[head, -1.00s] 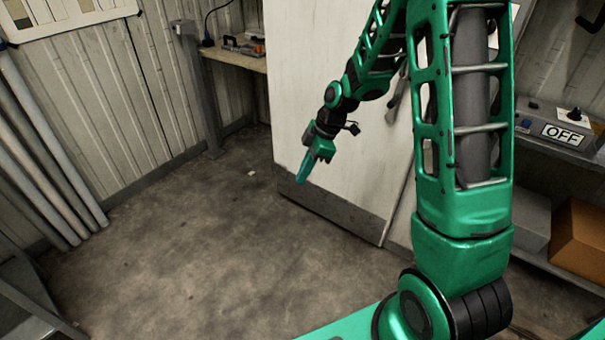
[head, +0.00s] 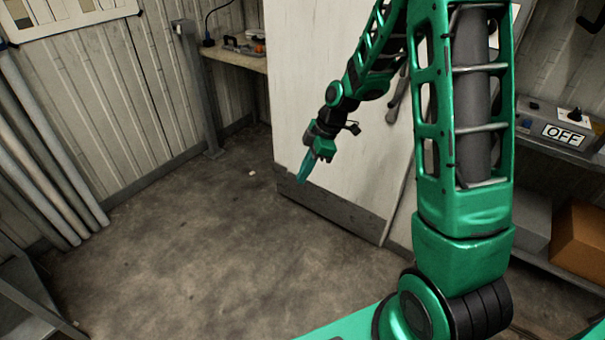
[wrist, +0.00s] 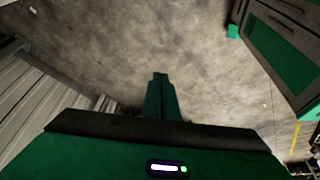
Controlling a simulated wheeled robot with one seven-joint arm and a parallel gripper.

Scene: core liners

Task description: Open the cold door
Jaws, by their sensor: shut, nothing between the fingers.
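The cold door (head: 315,75) is a tall pale panel with a grey strip along its bottom, at the centre of the head view. It stands at an angle, with its lower right corner nearest me. A grey bar, perhaps its handle (head: 397,103), shows near its right side, partly behind my arm. My gripper (head: 303,178) hangs low in front of the panel's left lower part, pointing down. Its teal fingers are together and empty, and it is not on the handle. In the wrist view the shut fingers (wrist: 158,82) point over bare floor. The doorway is not clearly visible.
A workbench (head: 240,58) with tools stands behind the door's left edge. Grey pipes (head: 45,165) lean at the left wall.

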